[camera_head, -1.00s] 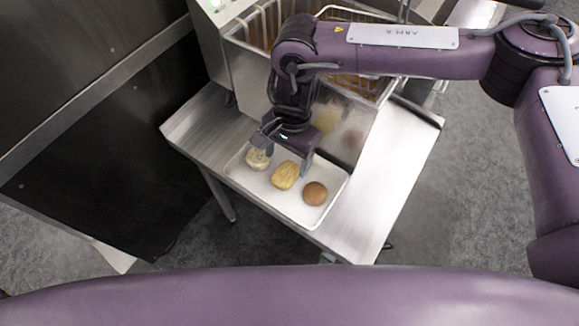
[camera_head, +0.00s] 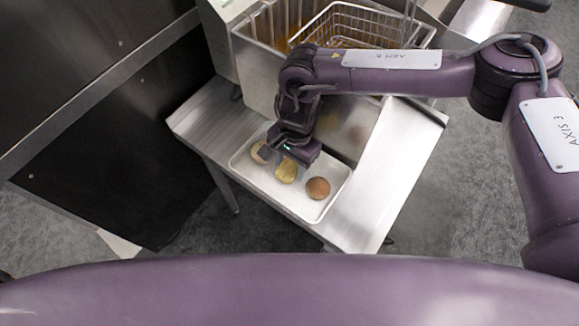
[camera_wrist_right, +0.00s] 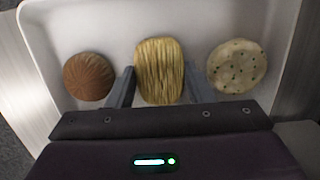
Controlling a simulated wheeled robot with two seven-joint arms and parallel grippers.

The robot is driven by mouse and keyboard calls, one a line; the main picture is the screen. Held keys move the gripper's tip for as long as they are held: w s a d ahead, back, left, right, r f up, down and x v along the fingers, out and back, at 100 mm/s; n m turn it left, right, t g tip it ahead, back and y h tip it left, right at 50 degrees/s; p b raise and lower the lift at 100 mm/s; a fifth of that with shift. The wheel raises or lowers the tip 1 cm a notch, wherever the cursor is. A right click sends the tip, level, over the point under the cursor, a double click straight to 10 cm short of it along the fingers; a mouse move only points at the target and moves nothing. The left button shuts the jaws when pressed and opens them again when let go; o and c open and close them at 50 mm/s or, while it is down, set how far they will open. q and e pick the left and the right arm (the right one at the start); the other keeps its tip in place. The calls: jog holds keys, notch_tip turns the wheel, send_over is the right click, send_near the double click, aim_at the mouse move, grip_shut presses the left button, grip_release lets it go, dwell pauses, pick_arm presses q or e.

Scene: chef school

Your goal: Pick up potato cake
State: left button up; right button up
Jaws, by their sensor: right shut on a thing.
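The potato cake (camera_wrist_right: 159,65), a yellow, ridged oval, lies in the middle of a white tray (camera_wrist_right: 112,15). In the head view the potato cake (camera_head: 287,173) shows partly beneath my right gripper (camera_head: 288,158). In the wrist view the two fingers of my right gripper (camera_wrist_right: 158,84) stand on either side of it, shut on it. It still appears to be down at the tray. My left gripper is not in view.
A brown round piece (camera_wrist_right: 89,77) and a pale, green-flecked round piece (camera_wrist_right: 237,66) lie close on either side. The tray is on a steel table (camera_head: 395,150). A fryer with a wire basket (camera_head: 350,28) stands behind it.

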jog(key=shift+c, duration=0.7)
jog(key=shift+r, duration=0.1)
